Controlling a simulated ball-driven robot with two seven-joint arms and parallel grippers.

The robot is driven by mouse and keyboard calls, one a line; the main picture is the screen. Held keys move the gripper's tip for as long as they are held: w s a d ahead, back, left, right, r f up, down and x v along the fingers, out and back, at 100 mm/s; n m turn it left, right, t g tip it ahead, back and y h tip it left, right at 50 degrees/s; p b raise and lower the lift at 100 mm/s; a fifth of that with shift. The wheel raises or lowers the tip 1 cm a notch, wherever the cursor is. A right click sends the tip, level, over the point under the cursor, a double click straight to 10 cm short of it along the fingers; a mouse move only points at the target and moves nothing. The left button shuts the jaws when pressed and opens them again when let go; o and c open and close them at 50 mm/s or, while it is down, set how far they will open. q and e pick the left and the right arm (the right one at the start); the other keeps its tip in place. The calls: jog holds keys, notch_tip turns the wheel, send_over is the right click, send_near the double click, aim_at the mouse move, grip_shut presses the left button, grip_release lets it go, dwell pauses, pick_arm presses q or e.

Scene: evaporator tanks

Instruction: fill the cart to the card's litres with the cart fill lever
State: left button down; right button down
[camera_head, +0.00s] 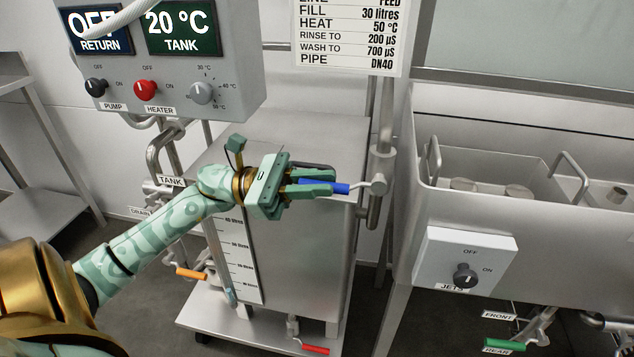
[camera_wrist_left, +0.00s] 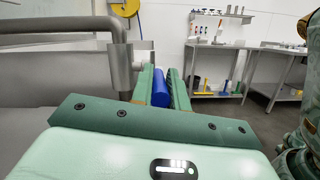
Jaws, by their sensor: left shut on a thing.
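The blue-handled lever (camera_head: 338,188) sits on a pipe valve at the right side of the steel cart (camera_head: 305,245). My left gripper (camera_head: 322,188) is shut on the blue handle, which also shows between the fingers in the left wrist view (camera_wrist_left: 160,88). The cart has a level scale (camera_head: 240,262) marked in litres on its front; the lowest part shows a bluish patch. The card (camera_head: 350,35) reads fill 30 litres, heat 50 °C, rinse to 200 µS, wash to 700 µS, pipe DN40. My right gripper is not in view.
A control box (camera_head: 165,70) hangs at upper left with pump, heater and temperature knobs; its displays read OFF and 20 °C. Orange (camera_head: 191,273) and red (camera_head: 311,347) handles sit low on the cart. A steel wash tank (camera_head: 470,215) with a jets switch (camera_head: 465,275) stands right.

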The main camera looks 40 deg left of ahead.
pick_arm(q)
jog(key=shift+f, duration=0.1)
jog(key=c, duration=1.4)
grip_release()
jog(key=shift+o, duration=0.2)
jog(key=shift+a, duration=0.1)
